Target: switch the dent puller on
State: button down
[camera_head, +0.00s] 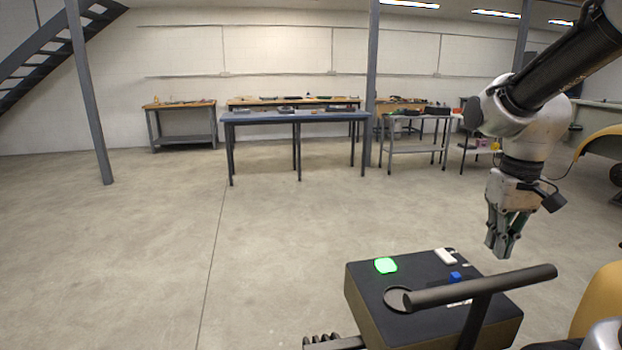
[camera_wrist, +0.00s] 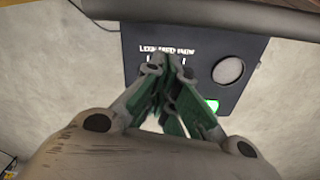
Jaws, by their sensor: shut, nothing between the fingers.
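The dent puller (camera_head: 365,305) appears to be the box with a dark top panel and tan sides at the lower right of the head view. Its panel carries a lit green square (camera_head: 386,265), a white piece (camera_head: 446,256), a small blue piece (camera_head: 455,276) and a round disc (camera_head: 398,299). My gripper (camera_head: 499,248) is shut and empty, pointing down above the panel's far right side, apart from it. In the wrist view the shut fingers (camera_wrist: 166,66) cover part of the panel (camera_wrist: 200,45). White lettering, too blurred to read surely, shows beside them.
A thick dark bar (camera_head: 500,284) on a post crosses above the box's near right part. A blue-topped table (camera_head: 290,116) and other workbenches stand far back. A grey post (camera_head: 88,95) stands at left. The concrete floor between is clear.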

jog(key=s+r+t, duration=0.4)
jog(key=s+r, duration=0.2)
jog(key=s, duration=0.3)
jog(key=shift+d, duration=0.2)
